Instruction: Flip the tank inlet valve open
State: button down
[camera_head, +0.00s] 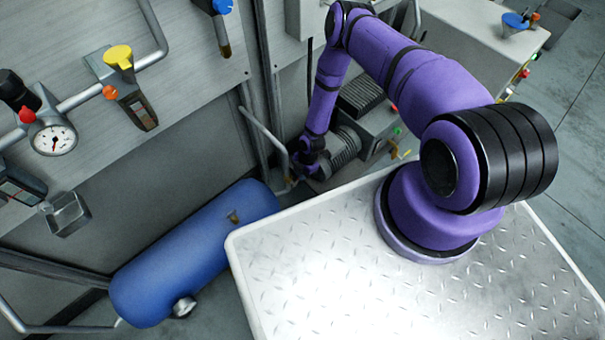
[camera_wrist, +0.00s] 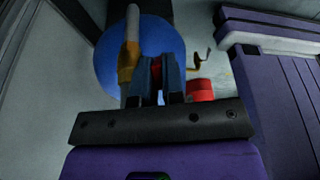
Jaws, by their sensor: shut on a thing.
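The blue tank (camera_head: 195,250) lies low behind my platform, and its round end (camera_wrist: 112,62) shows in the wrist view. A pale pipe (camera_wrist: 132,25) with a brass fitting (camera_wrist: 126,70) runs in front of that end. A small red part (camera_wrist: 157,68), which looks like the handle of the inlet valve, sits right beside the fitting. My gripper (camera_wrist: 158,78) is shut on this red part, one finger on each side. The fingers hide most of it, so its angle cannot be told. In the head view my arm reaches down beside the tank's far end, and the fingertips are too small to make out.
A grey motor (camera_head: 340,150) stands close to the right of my wrist. A wall panel with a gauge (camera_head: 54,139) and a yellow-handled valve (camera_head: 118,57) is at the left. A red cylinder (camera_wrist: 201,90) and a brass crank (camera_wrist: 202,62) show right of the fingers.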

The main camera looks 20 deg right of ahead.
jog(key=shift+s, duration=0.15)
jog(key=c, duration=1.2)
grip_release()
jog(key=shift+r, duration=0.1)
jog(key=v, duration=1)
jog(key=shift+r, duration=0.35)
